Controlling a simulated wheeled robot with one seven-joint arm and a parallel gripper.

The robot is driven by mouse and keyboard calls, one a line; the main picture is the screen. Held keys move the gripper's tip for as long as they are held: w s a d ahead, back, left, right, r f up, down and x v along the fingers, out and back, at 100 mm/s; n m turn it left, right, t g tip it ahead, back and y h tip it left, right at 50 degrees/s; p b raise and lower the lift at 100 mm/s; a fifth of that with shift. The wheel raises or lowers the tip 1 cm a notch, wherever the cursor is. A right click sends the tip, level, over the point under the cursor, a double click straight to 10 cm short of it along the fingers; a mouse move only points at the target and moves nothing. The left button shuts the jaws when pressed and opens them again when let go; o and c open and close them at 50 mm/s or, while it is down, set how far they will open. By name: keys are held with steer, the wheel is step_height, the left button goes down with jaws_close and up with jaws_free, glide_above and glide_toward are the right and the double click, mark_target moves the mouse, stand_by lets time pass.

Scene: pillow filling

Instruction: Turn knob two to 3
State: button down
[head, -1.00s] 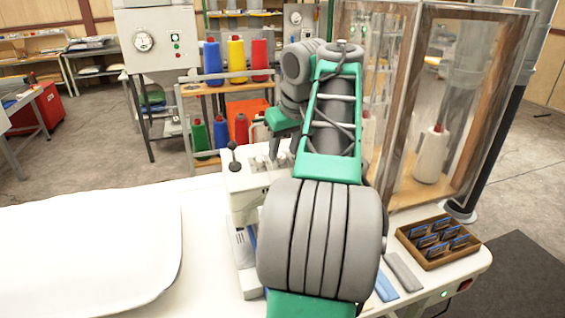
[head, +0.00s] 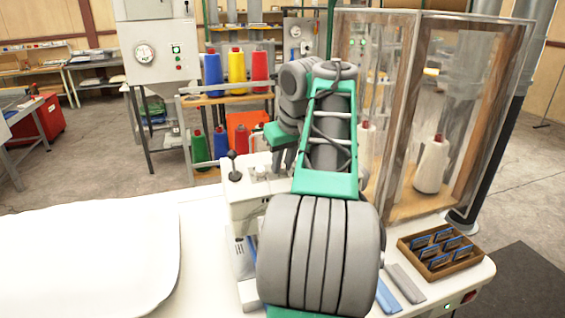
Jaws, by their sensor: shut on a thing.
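A white sewing machine (head: 243,200) stands on the white table, left of my arm. My gripper (head: 287,165) points down at the right end of the machine's top. Its grey fingers are closed on a knob there, which is mostly hidden behind my fingers and arm. The number marks are too small to read, so I cannot tell the knob's setting. My green and grey arm covers the right part of the machine.
A white pillow (head: 90,255) lies at the left of the table. A wooden box with several dark cards (head: 438,268) and blue and grey strips (head: 405,285) lie at the right. A clear-panelled cabinet with white thread cones (head: 432,165) stands behind them.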

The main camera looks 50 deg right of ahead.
steer(key=shift+n, duration=0.4)
steer(key=n+p, duration=0.1)
steer(key=n, duration=0.4)
steer(key=shift+n, duration=0.3)
steer(key=n, duration=0.5)
steer(key=shift+g+y, duration=0.3)
steer(key=shift+n, duration=0.3)
steer(key=c, duration=1.3)
jaws_free()
steer(key=shift+o, duration=0.2)
